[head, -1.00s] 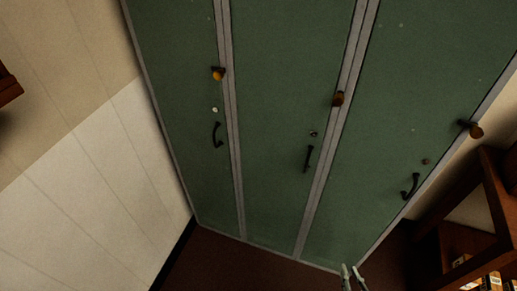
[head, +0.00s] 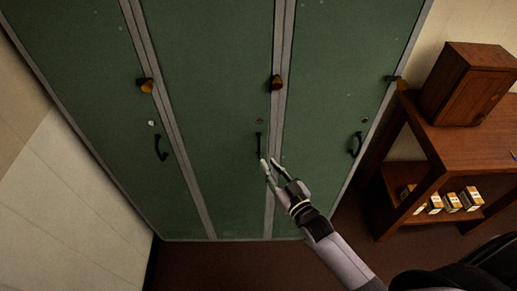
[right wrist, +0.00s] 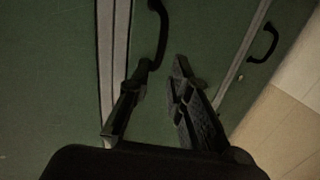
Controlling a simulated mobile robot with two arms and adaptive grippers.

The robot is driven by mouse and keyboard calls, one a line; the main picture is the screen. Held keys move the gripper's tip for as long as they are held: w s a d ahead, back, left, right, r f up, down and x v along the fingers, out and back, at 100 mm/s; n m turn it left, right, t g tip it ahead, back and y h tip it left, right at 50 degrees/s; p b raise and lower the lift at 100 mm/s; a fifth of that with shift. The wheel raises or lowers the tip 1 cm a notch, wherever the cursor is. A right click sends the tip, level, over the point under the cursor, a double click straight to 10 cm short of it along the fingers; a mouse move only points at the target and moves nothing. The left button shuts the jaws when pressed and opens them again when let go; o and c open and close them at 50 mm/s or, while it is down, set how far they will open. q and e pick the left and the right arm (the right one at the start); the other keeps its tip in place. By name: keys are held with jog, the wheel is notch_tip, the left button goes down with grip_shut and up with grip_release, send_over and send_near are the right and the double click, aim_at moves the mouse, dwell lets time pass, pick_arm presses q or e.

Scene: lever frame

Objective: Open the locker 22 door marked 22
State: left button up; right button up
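Three green locker doors fill the head view: left (head: 80,60), middle (head: 205,60) and right (head: 345,60). All look closed. I cannot read the number 22 on any of them. Each has a dark handle: left (head: 160,148), middle (head: 258,146) and right (head: 356,145). My right gripper (head: 269,164) is open and empty, with its fingertips at the lower end of the middle handle. In the right wrist view, a handle (right wrist: 161,28) lies just beyond the open fingers (right wrist: 161,62); contact is unclear. My left gripper is not in view.
Orange-brown knobs (head: 146,85) sit above the handles. A brown wooden shelf unit (head: 470,148) with a wooden box (head: 470,85) and small cartons (head: 452,202) stands at the right. A pale wall (head: 65,190) is at the left. Dark red floor (head: 230,265) shows below.

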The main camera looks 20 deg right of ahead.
aim_at(260, 153)
jog(key=x, duration=0.7)
jog(key=shift+w+p, duration=0.1)
jog(key=shift+p, duration=0.3)
jog(key=shift+c, duration=0.3)
grip_shut()
